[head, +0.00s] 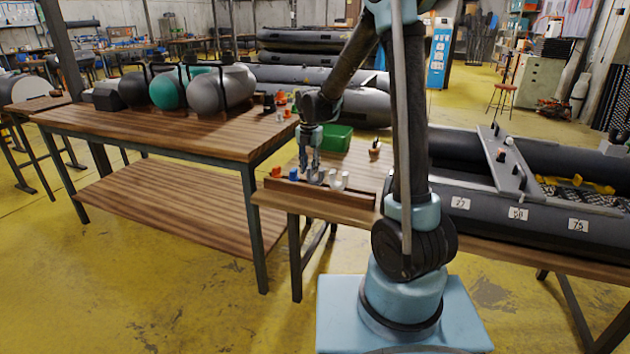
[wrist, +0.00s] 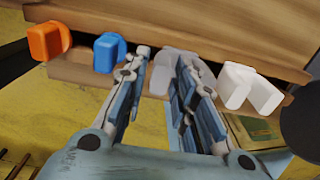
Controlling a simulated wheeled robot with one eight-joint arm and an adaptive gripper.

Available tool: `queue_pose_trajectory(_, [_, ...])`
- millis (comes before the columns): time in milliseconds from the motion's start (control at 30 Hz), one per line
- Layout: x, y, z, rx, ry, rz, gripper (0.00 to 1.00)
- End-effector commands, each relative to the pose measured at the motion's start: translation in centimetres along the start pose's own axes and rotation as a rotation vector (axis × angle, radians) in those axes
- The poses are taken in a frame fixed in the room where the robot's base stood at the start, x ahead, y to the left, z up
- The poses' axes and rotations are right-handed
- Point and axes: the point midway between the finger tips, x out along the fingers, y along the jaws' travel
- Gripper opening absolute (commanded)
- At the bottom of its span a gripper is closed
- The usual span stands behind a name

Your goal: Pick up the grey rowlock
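The grey rowlock (wrist: 161,74) sits in a wooden rack (wrist: 75,73), between a blue rowlock (wrist: 108,52) and a white rowlock (wrist: 245,87). An orange rowlock (wrist: 47,41) is at the far left of the row. My gripper (wrist: 163,57) is open, with its two fingers spread in front of the grey rowlock and partly hiding it. I cannot tell whether the fingers touch it. In the head view my gripper (head: 315,176) points down at the rack on the small table, where the grey rowlock is hard to make out behind the fingers.
A green bin (head: 337,138) and a small pot (head: 375,150) stand behind the rack. A larger workbench (head: 150,125) with dark, green and grey cylinders is to the left. A grey inflatable boat (head: 480,205) lies to the right.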

Motion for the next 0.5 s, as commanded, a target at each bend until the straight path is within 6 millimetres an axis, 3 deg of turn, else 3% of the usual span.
queue_pose_trajectory(200, [2.1, 0.0, 0.0, 0.000, 0.000, 0.000, 0.25])
queue_pose_trajectory(467, [2.2, 0.0, 0.0, 0.000, 0.000, 0.000, 0.25])
queue_pose_trajectory(500, [2.2, 0.0, 0.0, 0.000, 0.000, 0.000, 0.18])
